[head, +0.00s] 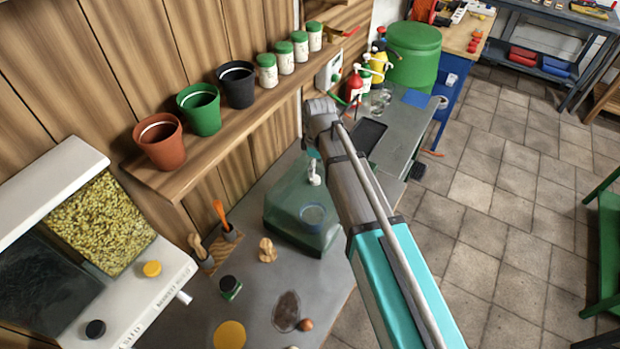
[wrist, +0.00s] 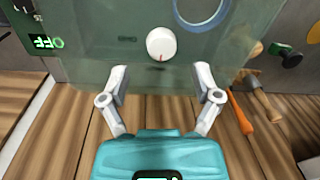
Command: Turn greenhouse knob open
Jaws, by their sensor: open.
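The greenhouse is a translucent green box (head: 290,222) on the grey bench in the head view. In the wrist view its wall (wrist: 100,50) fills the upper part. A round white knob (wrist: 161,43) with a small red mark at its lower edge sits on this wall. My gripper (wrist: 162,80) is open and empty, its two grey fingers spread wide. The knob lies beyond the fingertips, centred between them in the picture; I cannot tell the gap.
In the wrist view a green display (wrist: 46,42) reads OFF upside down, and a blue ring (wrist: 202,12) shows above. A wooden shelf (head: 215,140) holds pots and jars. A small wooden figure (head: 267,250) stands beside the greenhouse. Open tiled floor (head: 490,220) lies right.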

